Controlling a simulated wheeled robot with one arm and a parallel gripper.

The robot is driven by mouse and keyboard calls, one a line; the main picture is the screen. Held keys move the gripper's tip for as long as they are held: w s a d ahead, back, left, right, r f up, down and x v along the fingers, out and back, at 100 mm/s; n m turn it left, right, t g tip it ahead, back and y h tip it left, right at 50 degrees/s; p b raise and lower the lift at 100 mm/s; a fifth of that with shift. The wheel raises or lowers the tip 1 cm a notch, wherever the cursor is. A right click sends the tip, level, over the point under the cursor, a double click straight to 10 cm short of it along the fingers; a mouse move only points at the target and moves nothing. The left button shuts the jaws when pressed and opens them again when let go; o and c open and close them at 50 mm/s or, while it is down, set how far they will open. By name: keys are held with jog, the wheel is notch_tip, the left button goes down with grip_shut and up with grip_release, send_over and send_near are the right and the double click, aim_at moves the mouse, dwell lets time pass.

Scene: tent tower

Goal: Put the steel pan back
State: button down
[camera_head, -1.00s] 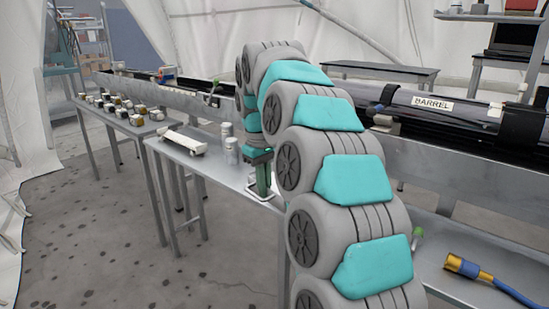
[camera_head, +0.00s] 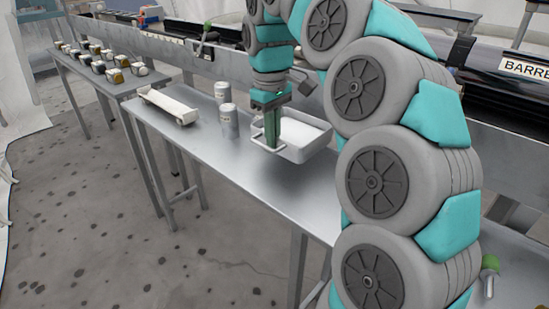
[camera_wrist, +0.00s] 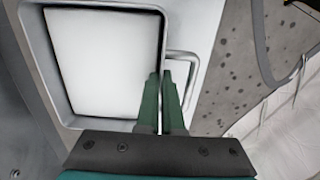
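The steel pan (camera_head: 312,143) is a shallow rectangular pan with a wire handle and a pale, flat inside; I cannot tell whether that is its floor or a filling. It is level over the near metal table, with a dark shadow below it. My gripper (camera_head: 271,140) points down at the pan's handle side. In the wrist view the two green fingers (camera_wrist: 164,95) are nearly together at the rim beside the handle (camera_wrist: 190,75), and the pan (camera_wrist: 105,62) fills the upper left. The fingers appear shut on the rim; the exact contact is partly hidden.
Two grey canisters (camera_head: 229,120) and a long white holder (camera_head: 168,104) stand on the table (camera_head: 215,150) left of the pan. A farther table (camera_head: 75,67) holds several small blocks. A long rail with a black barrel (camera_head: 500,65) runs behind. The table's front middle is bare.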

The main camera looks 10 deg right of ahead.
aim_at(273, 171)
jog(key=shift+f, duration=2.4)
jog(key=shift+f, duration=0.2)
jog(key=c, duration=1.1)
grip_release()
jog(key=shift+o, duration=0.2)
jog(key=shift+r, duration=0.15)
